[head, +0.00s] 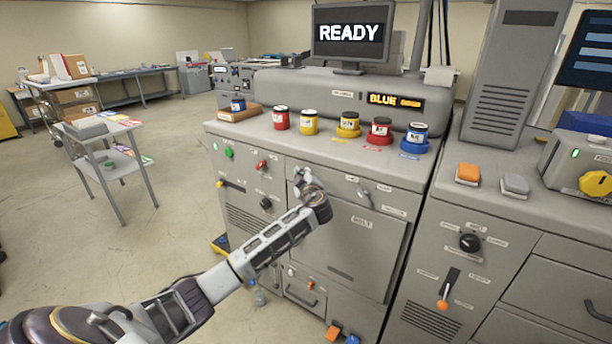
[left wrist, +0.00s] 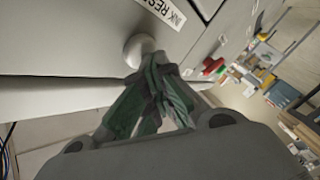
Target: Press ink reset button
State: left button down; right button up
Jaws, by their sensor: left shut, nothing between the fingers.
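The ink reset button (left wrist: 138,48) is a pale round knob in the left wrist view, on the grey machine front beside a label reading "INK RES" (left wrist: 166,13). My left gripper (left wrist: 152,64) is shut and empty, its fingertips at the lower edge of the button. I cannot tell whether they touch it or stop just short.
Ink cans, including a red can (head: 281,119) and a yellow can (head: 309,122), stand on the cabinet top. A red knob (head: 262,165) and a green button (head: 229,152) are to the left. A display (head: 349,33) reads "READY".

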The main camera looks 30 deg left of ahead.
dwell(0.6)
pick_arm(q)
jog(key=shift+s, duration=0.9)
jog(key=shift+s+f+b, duration=0.1)
jog(key=shift+s+b, duration=0.05)
jog(key=shift+b, duration=0.15)
jog(key=shift+s+a, duration=0.1)
jog(key=shift+s, duration=2.25)
jog(key=shift+f, duration=0.1)
